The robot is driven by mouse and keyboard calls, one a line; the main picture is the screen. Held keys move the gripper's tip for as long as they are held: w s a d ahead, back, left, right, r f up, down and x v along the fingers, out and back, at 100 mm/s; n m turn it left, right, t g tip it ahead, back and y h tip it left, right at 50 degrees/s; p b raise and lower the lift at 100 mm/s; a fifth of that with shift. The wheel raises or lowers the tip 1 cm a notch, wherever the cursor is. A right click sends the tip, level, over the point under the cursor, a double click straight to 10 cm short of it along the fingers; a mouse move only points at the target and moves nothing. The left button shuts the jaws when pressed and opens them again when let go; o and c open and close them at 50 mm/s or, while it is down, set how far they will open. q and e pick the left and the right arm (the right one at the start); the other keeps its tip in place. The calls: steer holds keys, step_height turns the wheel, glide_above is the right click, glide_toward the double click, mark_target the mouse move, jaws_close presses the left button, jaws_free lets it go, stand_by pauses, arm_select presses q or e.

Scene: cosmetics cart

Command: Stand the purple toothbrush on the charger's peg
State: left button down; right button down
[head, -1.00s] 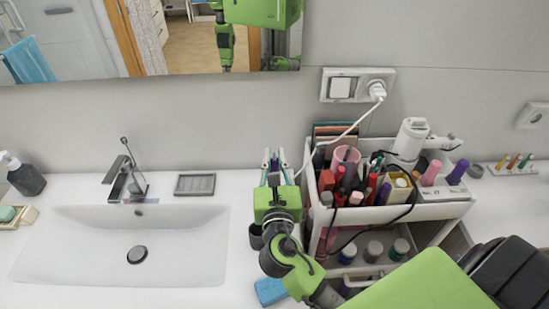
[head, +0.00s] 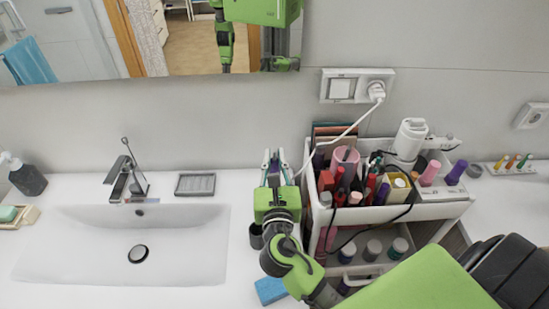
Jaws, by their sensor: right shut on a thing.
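My right gripper (head: 274,168) points toward the wall, just left of the cosmetics organiser. It is shut on a slim thing with a purple tint, which looks like the purple toothbrush (head: 275,158); the fingers hide most of it. A white cable (head: 330,143) runs from the wall socket down to beside the gripper. The charger and its peg are not clearly visible; the gripper and arm cover that spot. I cannot tell whether the toothbrush touches the peg. My left gripper is not in view.
The white organiser (head: 440,211), full of cosmetics, stands close right of the gripper. A dark cup (head: 256,236) and blue sponge (head: 270,290) are near my arm. The sink (head: 80,250), faucet (head: 127,180) and soap dish (head: 195,184) are left. Counter between dish and gripper is clear.

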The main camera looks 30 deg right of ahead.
steer(key=shift+f+b, duration=0.9)
steer(key=shift+f, duration=0.35)
steer(key=c, duration=1.9)
jaws_free()
steer(key=v, duration=1.2)
